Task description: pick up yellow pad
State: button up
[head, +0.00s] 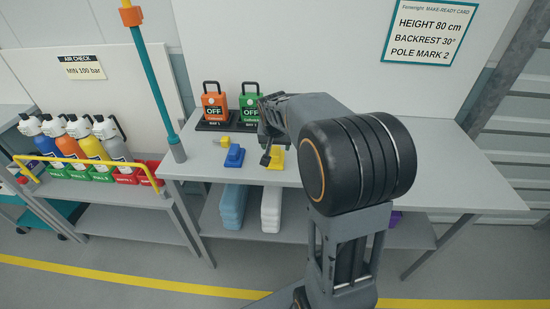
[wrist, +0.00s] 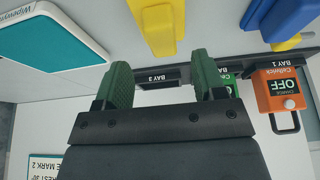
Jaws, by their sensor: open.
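A yellow pad (head: 277,160) lies on the grey worktop in the head view, partly hidden by my gripper. It also shows at the top middle of the wrist view (wrist: 163,30), cut off by the frame edge. My gripper (head: 266,152) is close above the worktop beside it. In the wrist view my gripper (wrist: 161,80) has its two green fingers spread apart with nothing between them. The pad appears beyond the fingertips, and I cannot tell whether they touch it.
A blue pad (head: 234,156) and a smaller yellow piece (head: 221,141) lie to the left. Orange (head: 214,106) and green (head: 250,108) boxes marked OFF stand behind. A teal pole (head: 155,85) rises at the worktop's left end.

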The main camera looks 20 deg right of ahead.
aim_at(275, 150)
jog(key=shift+x, duration=2.55)
jog(key=shift+a, duration=0.15)
jog(key=shift+c, duration=0.3)
jog(key=c, duration=1)
jog(key=shift+o, duration=0.2)
jog(key=shift+r, duration=0.1)
jog(key=shift+r, duration=0.25)
jog(key=r, duration=0.3)
jog(key=shift+s+r, duration=0.2)
jog(key=shift+s, duration=0.1)
jog(key=s+r, duration=0.9)
jog(key=s, duration=0.4)
jog(key=shift+s+a, duration=0.2)
jog(key=shift+a, duration=0.05)
